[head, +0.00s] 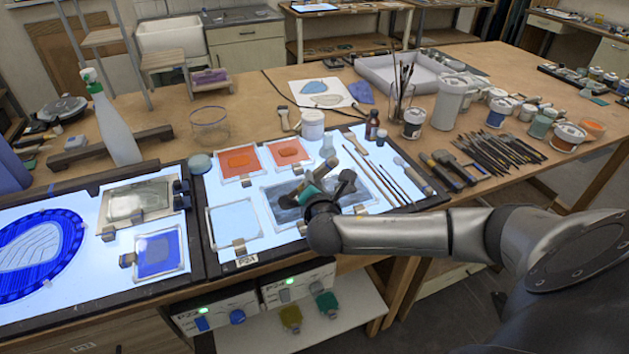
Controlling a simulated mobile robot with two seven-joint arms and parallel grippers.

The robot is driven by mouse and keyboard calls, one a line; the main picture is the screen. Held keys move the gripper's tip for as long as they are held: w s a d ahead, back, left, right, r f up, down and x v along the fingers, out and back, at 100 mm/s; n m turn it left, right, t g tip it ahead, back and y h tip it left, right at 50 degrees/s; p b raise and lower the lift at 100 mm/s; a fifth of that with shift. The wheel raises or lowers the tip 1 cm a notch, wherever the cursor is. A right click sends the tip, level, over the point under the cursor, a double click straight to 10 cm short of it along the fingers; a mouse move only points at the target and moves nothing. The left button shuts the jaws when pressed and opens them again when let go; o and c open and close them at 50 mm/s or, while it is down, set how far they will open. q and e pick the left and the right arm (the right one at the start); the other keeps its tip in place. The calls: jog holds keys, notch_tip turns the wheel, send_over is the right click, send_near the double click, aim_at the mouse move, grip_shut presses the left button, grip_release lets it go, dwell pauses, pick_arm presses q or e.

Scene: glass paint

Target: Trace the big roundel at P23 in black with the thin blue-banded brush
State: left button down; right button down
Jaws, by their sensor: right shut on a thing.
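The big roundel (38,252), with a deep blue ring around a pale, line-patterned centre, lies on the lit left panel (95,275) and is cut off by the left edge. My right gripper (318,187) is over the dark grey pane on the lit right panel (285,242), far right of the roundel. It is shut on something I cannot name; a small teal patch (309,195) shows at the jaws. Several thin brushes (378,178) lie slanting just right of the gripper; their bands are too small to tell apart. My left gripper is out of view.
A spray bottle (115,125) stands behind the left panel. Orange panes (240,163) and a white jar (312,124) are beyond the gripper. A glass of brushes (398,100), pots and several dark tools crowd the right.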

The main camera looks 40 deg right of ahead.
jog(key=shift+f, duration=0.5)
dwell(0.6)
jog(key=shift+f, duration=0.1)
dwell(0.8)
jog(key=shift+r+p, duration=1.15)
jog(key=shift+p, duration=0.15)
notch_tip(320, 180, up, 4)
jog(key=p, duration=0.4)
